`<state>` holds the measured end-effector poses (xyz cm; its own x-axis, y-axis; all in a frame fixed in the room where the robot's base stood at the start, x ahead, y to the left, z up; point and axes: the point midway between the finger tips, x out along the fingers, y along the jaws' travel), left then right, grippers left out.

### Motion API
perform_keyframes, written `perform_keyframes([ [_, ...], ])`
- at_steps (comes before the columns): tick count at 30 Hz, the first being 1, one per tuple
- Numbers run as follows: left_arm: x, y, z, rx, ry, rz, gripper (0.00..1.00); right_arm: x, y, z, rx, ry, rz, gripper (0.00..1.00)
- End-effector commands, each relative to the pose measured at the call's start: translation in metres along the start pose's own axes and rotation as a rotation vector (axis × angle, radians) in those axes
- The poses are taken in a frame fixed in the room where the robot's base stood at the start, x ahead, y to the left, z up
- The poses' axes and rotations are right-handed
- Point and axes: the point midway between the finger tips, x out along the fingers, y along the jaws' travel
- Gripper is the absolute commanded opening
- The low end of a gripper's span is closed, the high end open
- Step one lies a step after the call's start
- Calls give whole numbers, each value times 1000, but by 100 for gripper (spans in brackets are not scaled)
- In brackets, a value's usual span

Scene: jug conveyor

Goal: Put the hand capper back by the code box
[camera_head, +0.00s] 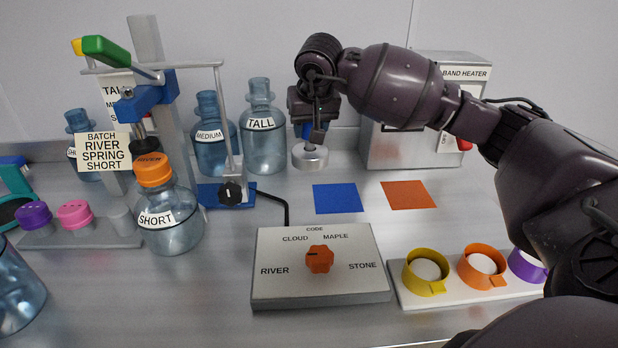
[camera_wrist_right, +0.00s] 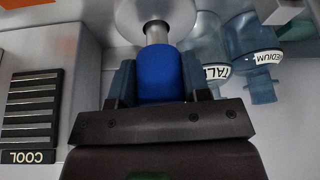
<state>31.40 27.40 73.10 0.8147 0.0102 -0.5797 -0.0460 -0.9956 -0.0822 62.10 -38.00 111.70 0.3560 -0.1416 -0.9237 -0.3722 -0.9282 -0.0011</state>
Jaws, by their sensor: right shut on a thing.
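The hand capper has a blue handle and a silver round head (camera_head: 310,158). My right gripper (camera_head: 316,118) is shut on its blue handle, which shows between the fingers in the right wrist view (camera_wrist_right: 160,75). The capper is upright, head down, behind the blue square (camera_head: 337,198) in the picture; I cannot tell whether it touches the bench. The code box (camera_head: 351,290) is at front centre, a pale slanted box with an orange knob and the words RIVER, CLOUD, MAPLE and STONE. My left gripper is not in view.
An orange square (camera_head: 408,194) lies beside the blue one. TALL (camera_head: 263,145) and MEDIUM (camera_head: 209,155) jugs stand left of the capper; the band heater (camera_head: 410,140) is right. A SHORT jug (camera_head: 170,232) with orange cap stands front left. A ring tray (camera_head: 459,293) flanks the code box.

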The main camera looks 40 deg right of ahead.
Motion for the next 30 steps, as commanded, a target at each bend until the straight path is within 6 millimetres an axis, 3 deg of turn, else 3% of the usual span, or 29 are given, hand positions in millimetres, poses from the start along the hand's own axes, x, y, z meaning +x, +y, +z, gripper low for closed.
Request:
perform_keyframes([
  [9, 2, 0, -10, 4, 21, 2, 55, 60, 0, 26, -1, -1, -1, 15],
  [30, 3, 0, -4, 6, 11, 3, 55, 116, 0, 48, -1, 2, 0, 15],
])
